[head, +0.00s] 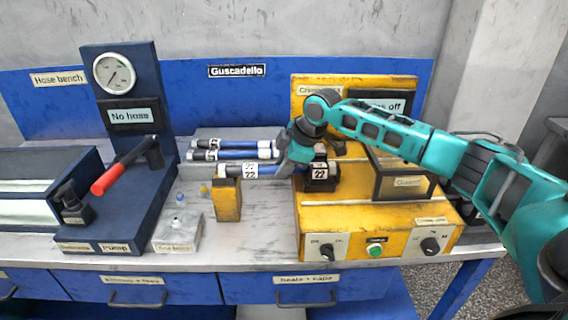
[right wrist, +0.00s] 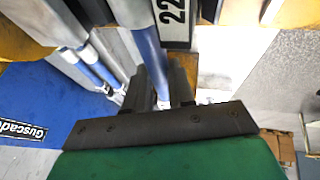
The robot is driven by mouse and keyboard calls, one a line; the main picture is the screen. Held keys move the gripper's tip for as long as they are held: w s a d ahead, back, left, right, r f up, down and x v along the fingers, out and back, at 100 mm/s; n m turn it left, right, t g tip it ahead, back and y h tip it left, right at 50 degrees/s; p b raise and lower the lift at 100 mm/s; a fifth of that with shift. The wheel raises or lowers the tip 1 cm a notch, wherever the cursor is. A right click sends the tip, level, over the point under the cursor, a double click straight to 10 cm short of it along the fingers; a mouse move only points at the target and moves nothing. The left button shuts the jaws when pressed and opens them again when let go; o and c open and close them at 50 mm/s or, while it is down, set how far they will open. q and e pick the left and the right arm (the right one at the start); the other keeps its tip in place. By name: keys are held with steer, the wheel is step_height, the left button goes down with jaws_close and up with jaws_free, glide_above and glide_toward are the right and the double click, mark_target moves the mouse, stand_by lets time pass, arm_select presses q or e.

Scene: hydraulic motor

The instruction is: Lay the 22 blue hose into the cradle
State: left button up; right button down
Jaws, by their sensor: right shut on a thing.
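The 22 blue hose (head: 272,170) lies level in the head view, with a pale left part, white 22 labels and a blue part at the right. My right gripper (head: 297,152) is shut on it near its right end, just left of the black die block (head: 320,184) labelled 22. The right wrist view shows the blue hose (right wrist: 150,50) by the fingers (right wrist: 163,85). A yellow post (head: 227,203), apparently the cradle, stands under the hose's labelled part. I cannot tell whether the hose touches it. The hose's right tip is hidden. My left gripper is not in view.
More hoses (head: 232,154) lie just behind on the bench. The yellow crimper (head: 375,222) with knobs and a green button stands at the right. The blue pump stand (head: 125,205) with a red lever (head: 112,178) and a small grey block (head: 178,232) are at the left.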

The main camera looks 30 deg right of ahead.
steer(key=shift+f, duration=0.15)
steer(key=c, duration=0.9)
jaws_free()
steer(key=shift+f, duration=0.1)
steer(key=p+v, duration=0.1)
steer(key=v, duration=1.2)
